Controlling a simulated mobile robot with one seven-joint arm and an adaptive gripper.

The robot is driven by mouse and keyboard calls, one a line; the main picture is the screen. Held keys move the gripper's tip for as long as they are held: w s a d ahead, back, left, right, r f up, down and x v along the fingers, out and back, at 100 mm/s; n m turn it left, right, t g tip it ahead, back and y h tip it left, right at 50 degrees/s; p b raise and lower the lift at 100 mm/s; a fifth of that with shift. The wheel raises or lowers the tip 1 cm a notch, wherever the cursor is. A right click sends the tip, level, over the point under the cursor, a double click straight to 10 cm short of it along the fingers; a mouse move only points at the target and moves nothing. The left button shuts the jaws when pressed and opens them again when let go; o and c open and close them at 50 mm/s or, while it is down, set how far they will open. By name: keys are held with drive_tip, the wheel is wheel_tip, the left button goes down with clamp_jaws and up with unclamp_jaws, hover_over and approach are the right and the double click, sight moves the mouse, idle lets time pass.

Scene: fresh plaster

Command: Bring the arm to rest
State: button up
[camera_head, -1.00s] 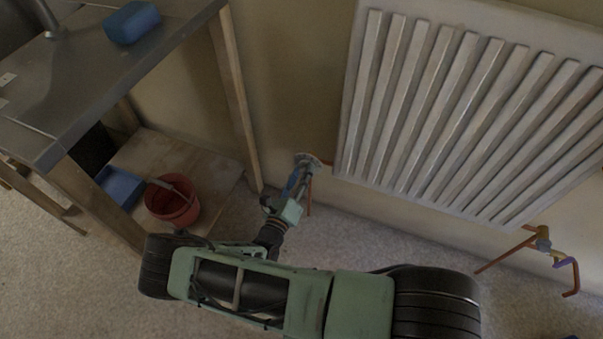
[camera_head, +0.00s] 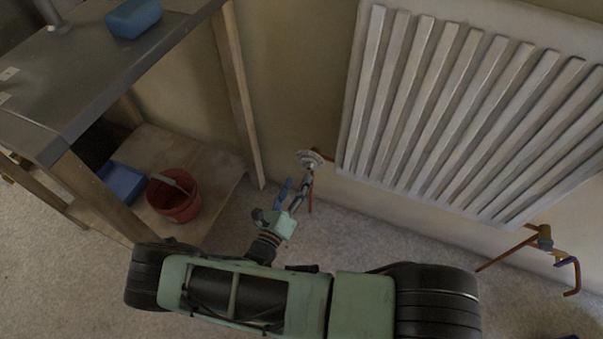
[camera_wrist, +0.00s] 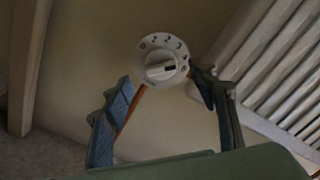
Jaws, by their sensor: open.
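My gripper (camera_head: 293,191) is low down by the wall in the head view, left of the radiator. In the wrist view my gripper (camera_wrist: 163,88) is open, with one blue-padded finger at the left and a dark finger at the right. A white round dial (camera_wrist: 162,60) with numbers on its rim lies ahead, seen between and beyond the fingertips. It also shows in the head view (camera_head: 310,158) at the radiator's lower left corner. The fingers look apart from the dial, with nothing held between them.
A white radiator (camera_head: 440,110) fills the wall at the right, with a copper pipe and valve (camera_head: 543,238) below it. At the left stands a bench (camera_head: 100,70) with a blue block (camera_head: 133,18) on top. Its low shelf holds a red bucket (camera_head: 174,204) and a blue box (camera_head: 122,183).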

drive_tip(key=shift+v, duration=0.85)
